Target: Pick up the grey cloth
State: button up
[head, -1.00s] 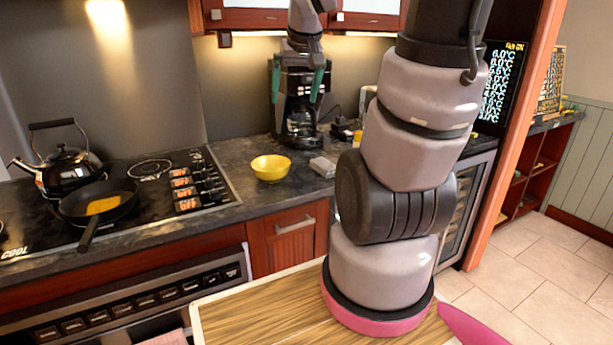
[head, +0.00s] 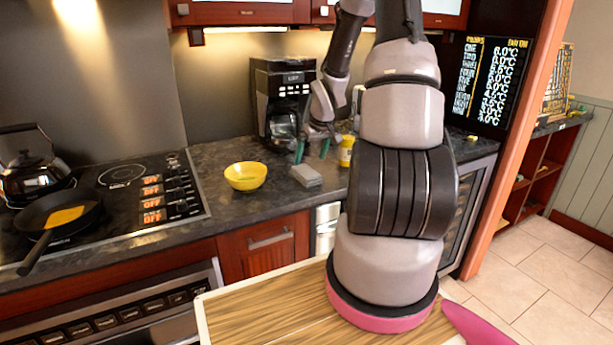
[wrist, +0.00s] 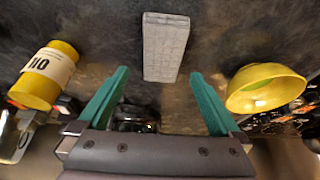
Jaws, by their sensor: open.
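The grey cloth (head: 306,175) is a small folded block on the dark countertop, right of the yellow bowl. It also shows in the wrist view (wrist: 166,47), at the top middle, ahead of the fingertips. My gripper (head: 312,151) is just behind and above the cloth in the head view, pointing down. In the wrist view my gripper (wrist: 159,75) has its two green fingers wide apart with nothing between them. The cloth lies beyond the gap and looks apart from both fingers.
The yellow bowl (head: 245,176) stands left of the cloth. A yellow container (head: 346,151) with a white label stands to its right, also in the wrist view (wrist: 46,76). A black coffee maker (head: 284,100) is behind. A pan (head: 58,216) and kettle (head: 33,176) sit on the stove.

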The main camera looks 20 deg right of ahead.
aim_at(307, 171)
jog(key=x, duration=0.6)
jog(key=shift+s+a+f, duration=0.15)
jog(key=shift+s+f, duration=0.05)
jog(key=shift+f, duration=0.15)
jog(key=c, duration=1.2)
